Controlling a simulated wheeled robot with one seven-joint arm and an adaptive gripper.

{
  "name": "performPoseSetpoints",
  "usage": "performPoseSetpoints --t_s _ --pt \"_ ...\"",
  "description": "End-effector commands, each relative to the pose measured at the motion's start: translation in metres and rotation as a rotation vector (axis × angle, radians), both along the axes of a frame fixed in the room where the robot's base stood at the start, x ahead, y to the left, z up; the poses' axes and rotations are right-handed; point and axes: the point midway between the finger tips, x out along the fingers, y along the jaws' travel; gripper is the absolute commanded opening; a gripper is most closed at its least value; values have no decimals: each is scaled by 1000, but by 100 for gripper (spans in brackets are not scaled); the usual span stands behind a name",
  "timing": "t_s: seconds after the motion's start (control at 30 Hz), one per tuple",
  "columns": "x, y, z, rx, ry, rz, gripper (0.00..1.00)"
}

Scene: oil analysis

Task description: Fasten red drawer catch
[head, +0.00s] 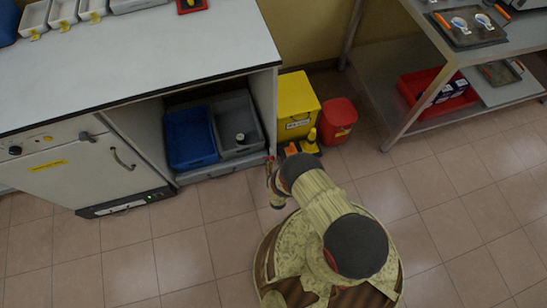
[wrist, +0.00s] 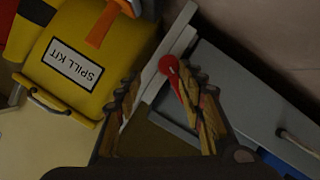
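The red drawer catch (wrist: 168,65) shows in the wrist view as a round red knob with a short red arm reaching down toward my right finger. It sits at the edge where a pale upright panel (wrist: 155,82) meets the grey drawer front (wrist: 235,90). My gripper (wrist: 163,82) is open, with one finger on each side of the catch's lower part. The right finger overlaps the red arm's end; I cannot tell if they touch. In the head view the grey drawer (head: 222,171) is low under the bench, and my gripper is mostly hidden by my arm.
A yellow spill kit box (wrist: 75,60) stands close by on the left in the wrist view. A red bin (head: 337,121) is beside it in the head view. Blue (head: 190,138) and grey (head: 238,122) trays sit above the drawer. The floor in front is clear.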

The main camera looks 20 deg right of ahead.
Motion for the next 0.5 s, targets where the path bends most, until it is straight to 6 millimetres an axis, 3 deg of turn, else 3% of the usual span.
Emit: performPoseSetpoints --t_s 0.5 --pt "0 0 56 0 -1 1 39"
